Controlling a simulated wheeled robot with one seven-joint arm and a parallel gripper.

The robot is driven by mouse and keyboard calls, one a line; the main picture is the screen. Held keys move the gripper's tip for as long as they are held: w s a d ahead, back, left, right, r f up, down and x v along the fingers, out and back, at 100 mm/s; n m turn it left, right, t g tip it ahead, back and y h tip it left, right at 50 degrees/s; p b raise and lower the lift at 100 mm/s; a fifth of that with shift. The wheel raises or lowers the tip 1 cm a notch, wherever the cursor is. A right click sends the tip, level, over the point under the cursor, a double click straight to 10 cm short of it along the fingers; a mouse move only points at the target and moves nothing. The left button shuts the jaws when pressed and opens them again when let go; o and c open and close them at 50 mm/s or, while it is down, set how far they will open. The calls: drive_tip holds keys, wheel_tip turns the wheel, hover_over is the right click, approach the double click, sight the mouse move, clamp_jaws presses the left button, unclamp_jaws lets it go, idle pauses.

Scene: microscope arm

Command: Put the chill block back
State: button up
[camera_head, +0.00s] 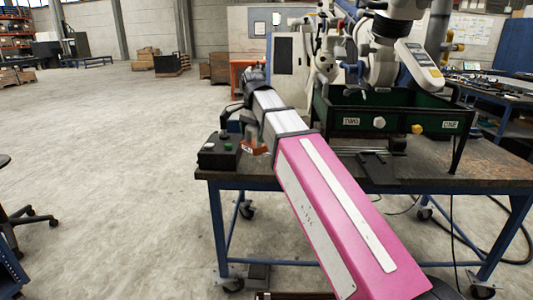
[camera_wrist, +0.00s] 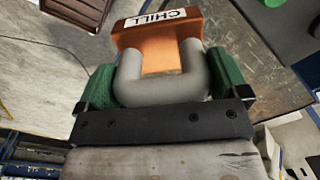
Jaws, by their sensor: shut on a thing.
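The chill block (camera_wrist: 160,38) is orange with a white label reading CHILL and a grey U-shaped handle. In the wrist view, my gripper (camera_wrist: 163,82) has its green finger pads on both sides of this handle, shut on it. In the head view, the small orange-brown block (camera_head: 254,150) hangs below my gripper (camera_head: 252,133), near the left end of the worktable. My pink and silver arm reaches over the table's left part. Whether the block is clear of the tabletop is hard to tell. Its place of return cannot be identified.
A dark flat plate (camera_head: 377,168) lies in front. Open concrete floor (camera_head: 110,150) is left.

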drive_tip(key=shift+w+d+f, duration=1.1)
drive_tip(key=shift+w+f, duration=0.35)
drive_tip(key=shift+f, duration=0.3)
drive_tip(key=shift+w+d+f, duration=1.15)
drive_tip(key=shift+w+f, duration=0.35)
drive_tip(key=shift+f, duration=0.25)
drive_tip(key=shift+w+d+f, duration=1.1)
drive_tip(key=shift+w+f, duration=0.35)
drive_tip(key=shift+f, duration=0.3)
drive_tip(key=o, duration=1.7)
drive_tip(key=shift+f, duration=0.1)
wheel_tip(320, 180, up, 12)
drive_tip(key=shift+s, duration=0.1)
